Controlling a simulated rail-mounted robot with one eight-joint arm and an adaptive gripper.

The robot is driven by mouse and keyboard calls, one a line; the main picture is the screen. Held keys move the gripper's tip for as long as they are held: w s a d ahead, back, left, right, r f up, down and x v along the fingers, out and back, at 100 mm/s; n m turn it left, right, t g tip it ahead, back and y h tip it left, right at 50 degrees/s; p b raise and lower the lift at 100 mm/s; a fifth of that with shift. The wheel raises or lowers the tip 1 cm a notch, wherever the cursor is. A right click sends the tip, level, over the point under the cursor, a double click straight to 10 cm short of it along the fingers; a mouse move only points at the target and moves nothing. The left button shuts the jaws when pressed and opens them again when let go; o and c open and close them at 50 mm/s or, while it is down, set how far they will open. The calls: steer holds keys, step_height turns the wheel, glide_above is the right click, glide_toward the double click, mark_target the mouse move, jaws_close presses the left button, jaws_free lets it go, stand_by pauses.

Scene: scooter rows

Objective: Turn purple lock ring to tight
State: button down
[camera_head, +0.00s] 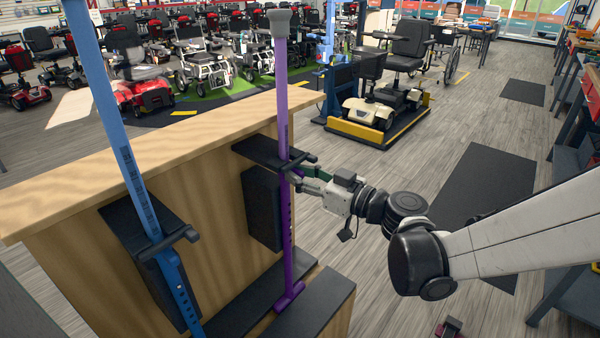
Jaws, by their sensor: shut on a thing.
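A purple pole (281,100) with a grey top cap stands upright at the side of a wooden counter, held at a black bracket (262,150). The pole's lower part has a row of holes and a purple foot (289,297). My gripper (298,172) reaches in from the right and is shut at the pole, just below the bracket. The purple lock ring cannot be clearly told apart there; the fingertips and bracket hide that spot. Whether the ring is loose or tight cannot be seen.
A blue pole (115,130) stands to the left in its own black bracket (150,232). The wooden counter (190,150) is close behind both poles. A scooter on a yellow-edged platform (375,135) stands behind. Floor mats (480,190) and open floor lie right.

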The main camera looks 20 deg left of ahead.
steer(key=shift+s+a+m+t+h, duration=0.15)
steer(key=shift+m+t+h, duration=0.35)
steer(key=shift+t, duration=0.4)
steer(key=c, duration=1.7)
jaws_free()
steer(key=v, duration=1.2)
steer(key=shift+f, duration=0.15)
